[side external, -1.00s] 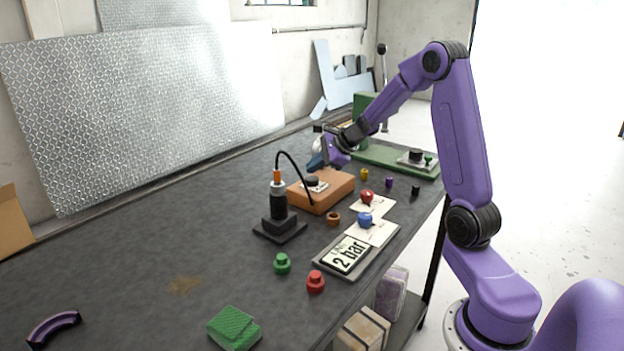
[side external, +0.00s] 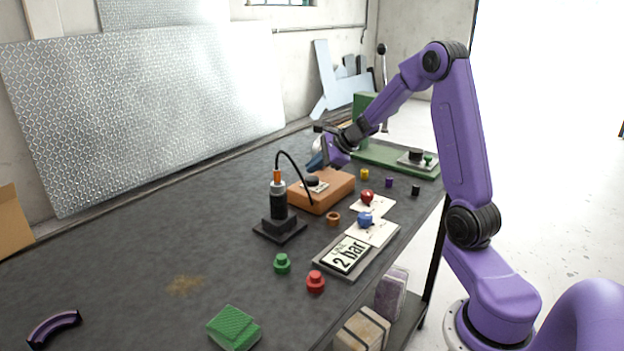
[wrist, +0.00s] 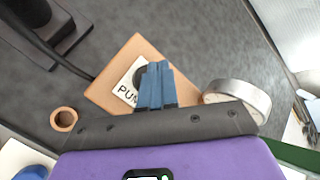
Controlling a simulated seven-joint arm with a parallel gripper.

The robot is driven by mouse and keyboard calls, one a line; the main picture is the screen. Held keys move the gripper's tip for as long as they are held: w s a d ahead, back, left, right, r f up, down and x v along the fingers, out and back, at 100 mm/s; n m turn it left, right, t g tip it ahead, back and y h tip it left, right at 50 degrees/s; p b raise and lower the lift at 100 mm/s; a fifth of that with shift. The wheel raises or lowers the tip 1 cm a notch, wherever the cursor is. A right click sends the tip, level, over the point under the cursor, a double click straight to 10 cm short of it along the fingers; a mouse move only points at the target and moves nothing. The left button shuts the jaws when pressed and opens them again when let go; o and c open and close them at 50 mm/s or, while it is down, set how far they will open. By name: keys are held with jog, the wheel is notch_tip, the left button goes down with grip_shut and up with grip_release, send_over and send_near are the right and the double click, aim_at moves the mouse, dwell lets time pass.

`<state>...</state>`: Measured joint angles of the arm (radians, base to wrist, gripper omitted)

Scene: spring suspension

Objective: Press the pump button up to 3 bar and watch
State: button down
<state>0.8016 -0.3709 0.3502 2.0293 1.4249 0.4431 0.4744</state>
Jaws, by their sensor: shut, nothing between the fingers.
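The orange pump box (side external: 328,194) stands on the dark bench, with a round black button (side external: 312,181) on a white plate. In the wrist view the plate with part of the word "PUMP" (wrist: 127,93) shows, and the button is partly hidden behind my fingers. My gripper (side external: 316,163) is shut and empty, its blue fingers (wrist: 157,66) together. In the side view it is by the far side of the box, above bench level; I cannot tell its exact height over the button. The display (side external: 346,256) reads "LINE 2 bar".
A black stand (side external: 279,222) with an orange-topped cylinder and a black hose is left of the box. Red (side external: 367,196) and blue (side external: 365,219) knobs on white cards lie in front. A silver-rimmed round object (wrist: 238,97) is close to my fingers.

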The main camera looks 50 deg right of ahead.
aim_at(315, 179)
jog(key=shift+f, duration=0.1)
dwell(0.4)
jog(key=shift+f, duration=0.3)
jog(key=shift+f, duration=0.9)
dwell(1.0)
jog(key=shift+r, duration=1.3)
jog(key=shift+r, duration=2.55)
